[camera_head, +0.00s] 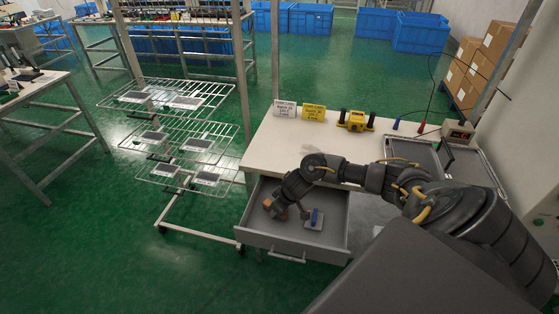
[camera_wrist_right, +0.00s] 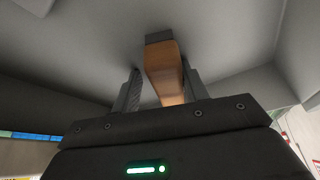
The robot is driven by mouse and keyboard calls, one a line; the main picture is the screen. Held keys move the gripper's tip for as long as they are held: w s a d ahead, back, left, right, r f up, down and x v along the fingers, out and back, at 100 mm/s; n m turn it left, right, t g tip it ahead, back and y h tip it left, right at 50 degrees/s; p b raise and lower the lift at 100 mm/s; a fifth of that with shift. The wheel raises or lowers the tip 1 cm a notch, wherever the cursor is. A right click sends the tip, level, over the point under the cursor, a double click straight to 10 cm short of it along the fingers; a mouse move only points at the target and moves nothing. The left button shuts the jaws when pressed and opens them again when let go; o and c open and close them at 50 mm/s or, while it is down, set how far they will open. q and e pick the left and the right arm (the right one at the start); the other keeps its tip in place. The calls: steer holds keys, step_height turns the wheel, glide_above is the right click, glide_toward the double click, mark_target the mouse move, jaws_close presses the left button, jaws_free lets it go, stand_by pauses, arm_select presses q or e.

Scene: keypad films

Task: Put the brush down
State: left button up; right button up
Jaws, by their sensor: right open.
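The brush (camera_wrist_right: 165,70) shows in the right wrist view as an orange-brown wooden piece with a dark grey end. It lies between the two fingers of my right gripper (camera_wrist_right: 161,82), which are open; a gap shows on the left, and whether the right finger touches it I cannot tell. In the head view my right gripper (camera_head: 280,208) is down inside the open drawer (camera_head: 262,238), at its left part. The brush (camera_head: 268,204) shows there as a small brown patch beside the gripper, partly hidden by it. My left gripper is in neither view.
A grey plate with a blue-handled item (camera_head: 314,218) lies in the drawer right of the gripper. The white table (camera_head: 290,142) above bears yellow and white signs, a yellow device (camera_head: 356,121) and a grey tray (camera_head: 410,152). Wire racks (camera_head: 190,145) stand left of the drawer.

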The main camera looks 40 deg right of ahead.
steer(key=shift+s+a+f, duration=0.25)
steer(key=shift+f, duration=0.15)
steer(key=shift+w+r, duration=0.1)
steer(key=shift+r, duration=0.2)
steer(key=v, duration=0.3)
steer(key=p+v, duration=0.1)
steer(key=v, duration=0.3)
steer(key=w+p+v, duration=0.1)
steer(key=v, duration=0.3)
steer(key=shift+d+r, duration=0.35)
steer(key=shift+r, duration=0.1)
steer(key=shift+s+r, duration=0.2)
steer(key=shift+r, duration=0.05)
